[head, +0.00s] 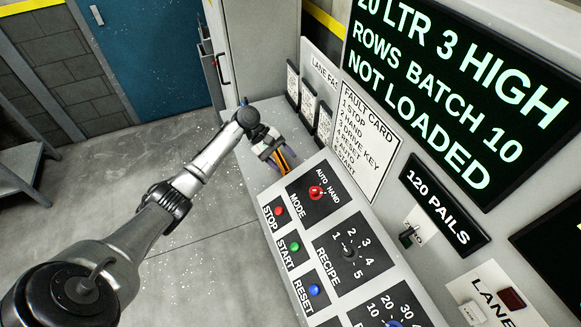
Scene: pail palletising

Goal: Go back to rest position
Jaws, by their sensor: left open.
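My left arm comes in from the lower left and reaches to the far end of the control desk (262,217). My left gripper (283,163) is open beside the desk's far end, above a grey ledge below the hanging cards. It is a little beyond the MODE switch (317,192) and apart from it. Nothing shows between its fingers. My right gripper is not in view.
The desk carries a red STOP button (279,211), a green START button (295,246), a blue RESET button (314,290) and a RECIPE dial (349,252). A fault card (368,135) and a dark display (465,85) stand behind. Open floor (190,245) lies left.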

